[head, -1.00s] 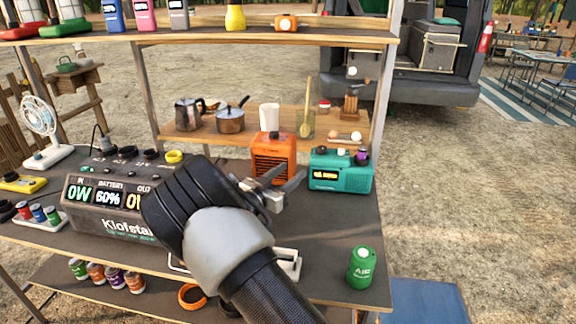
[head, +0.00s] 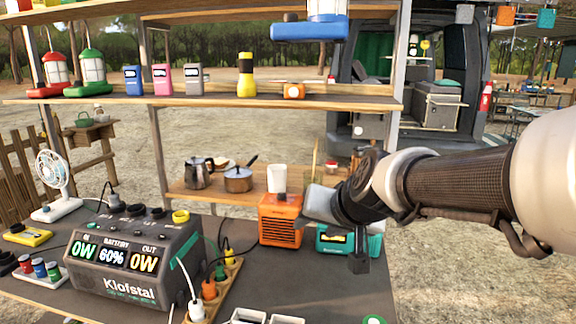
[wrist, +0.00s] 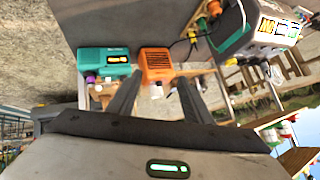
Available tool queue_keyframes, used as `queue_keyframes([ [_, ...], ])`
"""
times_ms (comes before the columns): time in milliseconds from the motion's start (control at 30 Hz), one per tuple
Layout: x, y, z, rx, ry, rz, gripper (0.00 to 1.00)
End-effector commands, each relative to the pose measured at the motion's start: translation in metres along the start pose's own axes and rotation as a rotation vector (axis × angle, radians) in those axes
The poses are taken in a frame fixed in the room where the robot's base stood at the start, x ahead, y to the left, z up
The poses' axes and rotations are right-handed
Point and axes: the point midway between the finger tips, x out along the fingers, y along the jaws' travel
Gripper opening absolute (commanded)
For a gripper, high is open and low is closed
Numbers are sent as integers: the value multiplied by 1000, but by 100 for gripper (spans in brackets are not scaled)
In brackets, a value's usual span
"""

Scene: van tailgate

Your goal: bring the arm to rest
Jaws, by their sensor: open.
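My arm comes in from the right in the head view and is raised over the right part of the counter. My gripper (wrist: 159,80) is open and empty, with its two dark fingers apart in the wrist view. In the head view its hand hangs in front of the teal radio (head: 372,244) and partly hides it; the fingers are hard to make out there. The orange heater (head: 281,221) stands just left of the hand. The heater (wrist: 156,64) also shows beyond the fingers in the wrist view.
The power station (head: 130,262) stands on the dark counter (head: 330,295) at left, with a plug strip (head: 228,272) beside it. A shelf (head: 215,100) with lanterns and small goods runs above. A blue-based lantern (head: 310,30) is overhead. The counter's front right looks mostly clear.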

Motion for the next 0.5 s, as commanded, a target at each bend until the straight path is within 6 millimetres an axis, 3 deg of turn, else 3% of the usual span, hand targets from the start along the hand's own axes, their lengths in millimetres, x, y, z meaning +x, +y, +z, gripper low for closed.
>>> queue_keyframes([
  [33, -25, 7, 17, -25, -30, 9, 46],
  [200, -80, 34, 77, -107, -146, 85, 46],
  [500, -144, 86, 158, -174, -285, 276, 46],
])
